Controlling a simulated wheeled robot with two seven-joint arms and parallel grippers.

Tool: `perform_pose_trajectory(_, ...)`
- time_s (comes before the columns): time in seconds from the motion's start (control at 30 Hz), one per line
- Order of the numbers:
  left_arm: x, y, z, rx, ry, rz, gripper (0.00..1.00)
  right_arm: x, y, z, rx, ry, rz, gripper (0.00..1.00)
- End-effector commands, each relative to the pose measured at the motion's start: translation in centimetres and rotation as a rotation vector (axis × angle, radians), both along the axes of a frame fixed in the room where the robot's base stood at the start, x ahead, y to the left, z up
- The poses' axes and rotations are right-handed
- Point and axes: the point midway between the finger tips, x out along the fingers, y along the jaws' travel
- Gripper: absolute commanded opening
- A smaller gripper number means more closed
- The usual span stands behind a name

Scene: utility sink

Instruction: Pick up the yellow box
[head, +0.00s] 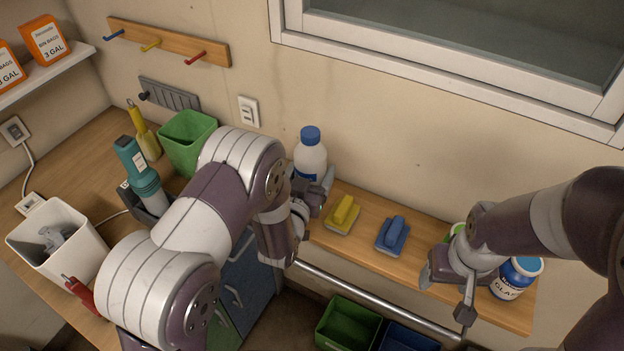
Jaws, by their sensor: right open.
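I see no plain yellow box. The nearest match is a yellow block-like scrubber with a raised grip (342,214), standing on the wooden ledge right of my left gripper. My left gripper (318,200) is beside the white bottle and partly hidden by its own wrist; its jaw opening is unclear. My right gripper (447,297) is open and empty, pointing down at the ledge's front edge, well right of the yellow scrubber.
A blue scrubber (392,235) sits between the yellow one and my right gripper. A white bottle with blue cap (311,158) stands behind my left gripper. A blue-labelled jar (516,277) stands beside my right wrist. Green (347,325) and blue bins are below the rail (375,298).

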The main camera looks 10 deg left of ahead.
Motion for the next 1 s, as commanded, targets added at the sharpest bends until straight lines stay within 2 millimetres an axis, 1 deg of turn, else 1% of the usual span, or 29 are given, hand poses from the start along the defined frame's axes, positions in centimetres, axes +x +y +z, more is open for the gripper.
perform_pose_trajectory(0.07,0.1,0.2,-0.7,0.0,-0.001,-0.001,0.15,0.0,0.0,0.4,0.0,0.0,0.0,0.66)
perform_pose_trajectory(0.2,0.1,0.1,-3.1,-0.001,-0.001,-0.002,0.15,0.0,0.0,0.9,0.0,0.0,0.0,0.66)
perform_pose_trajectory(0.27,0.1,0.1,-3.7,-0.001,-0.003,-0.002,0.15,0.0,0.0,0.9,0.0,0.0,0.0,0.66)
perform_pose_trajectory(0.53,0.1,0.1,-4.0,-0.001,-0.005,-0.001,0.15,0.0,0.0,0.8,0.0,0.0,0.0,0.66)
perform_pose_trajectory(0.67,0.1,0.1,-4.4,-0.001,-0.005,-0.001,0.15,0.0,0.0,0.4,0.0,0.0,0.0,0.66)
perform_pose_trajectory(0.7,0.0,0.1,-4.5,0.0,0.0,-0.001,0.88,0.0,0.0,0.5,0.0,0.0,0.0,0.66)
perform_pose_trajectory(0.73,0.0,0.1,-4.4,0.0,0.0,-0.001,0.97,0.0,0.0,0.5,0.0,0.0,0.0,0.66)
perform_pose_trajectory(0.77,0.0,0.1,-4.4,0.0,0.0,-0.001,1.0,0.0,0.0,0.5,0.0,0.0,0.0,0.66)
perform_pose_trajectory(0.93,0.0,0.1,-4.4,0.0,0.0,-0.001,1.0,0.0,0.0,0.5,0.0,0.0,0.0,0.66)
perform_pose_trajectory(1.0,0.0,0.1,-4.0,0.0,0.0,-0.001,1.0,0.0,0.0,0.9,0.0,0.0,0.0,0.66)
